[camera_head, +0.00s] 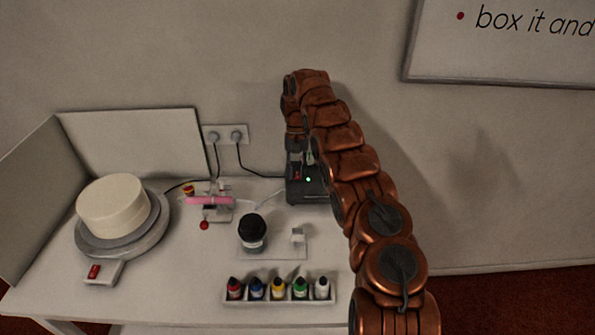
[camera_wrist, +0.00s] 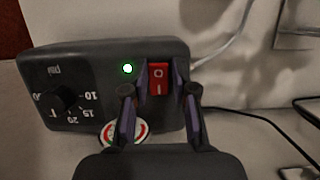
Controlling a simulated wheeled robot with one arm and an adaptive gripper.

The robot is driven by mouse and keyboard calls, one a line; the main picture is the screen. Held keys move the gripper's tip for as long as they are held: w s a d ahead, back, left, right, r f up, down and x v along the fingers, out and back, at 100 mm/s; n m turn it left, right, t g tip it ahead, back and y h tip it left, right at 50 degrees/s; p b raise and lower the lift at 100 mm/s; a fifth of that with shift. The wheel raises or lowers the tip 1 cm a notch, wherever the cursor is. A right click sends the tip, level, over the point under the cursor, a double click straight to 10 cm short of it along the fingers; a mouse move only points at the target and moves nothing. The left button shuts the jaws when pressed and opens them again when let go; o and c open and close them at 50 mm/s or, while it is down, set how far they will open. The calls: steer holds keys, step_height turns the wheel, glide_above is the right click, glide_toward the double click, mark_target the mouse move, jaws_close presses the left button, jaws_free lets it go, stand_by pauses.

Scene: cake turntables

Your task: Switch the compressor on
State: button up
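The compressor (camera_head: 318,192) is a dark box at the back of the table, partly hidden behind my arm in the head view. In the wrist view its panel (camera_wrist: 95,60) shows a lit green lamp (camera_wrist: 127,69), a dial knob (camera_wrist: 63,98) and a red rocker switch (camera_wrist: 159,78) marked O and I. I cannot tell which side of the rocker is pressed. My gripper (camera_wrist: 160,88) is open and empty at the panel, one finger on each side of the switch in the picture. Whether the fingers touch the panel cannot be told.
A round gauge (camera_wrist: 125,132) is partly hidden by my gripper. A cake (camera_head: 112,205) on a turntable (camera_head: 140,243), a pink airbrush (camera_head: 209,200), a dark-lidded jar (camera_head: 252,230) and a rack of colour bottles (camera_head: 280,299) stand on the table. Cables run from wall plugs (camera_head: 225,136).

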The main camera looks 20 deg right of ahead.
steer(key=o, duration=0.4)
steer(key=shift+c, duration=0.2)
steer(key=shift+s+t+h+b, duration=0.3)
steer(key=shift+t+b, duration=0.3)
steer(key=shift+b, duration=0.3)
steer(key=shift+a+t, duration=0.1)
steer(key=shift+t, duration=0.3)
steer(key=shift+s+f, duration=0.1)
steer(key=shift+s, duration=0.05)
steer(key=shift+f+t+h+p, duration=0.1)
steer(key=shift+t+h+p, duration=0.35)
steer(key=shift+t, duration=0.15)
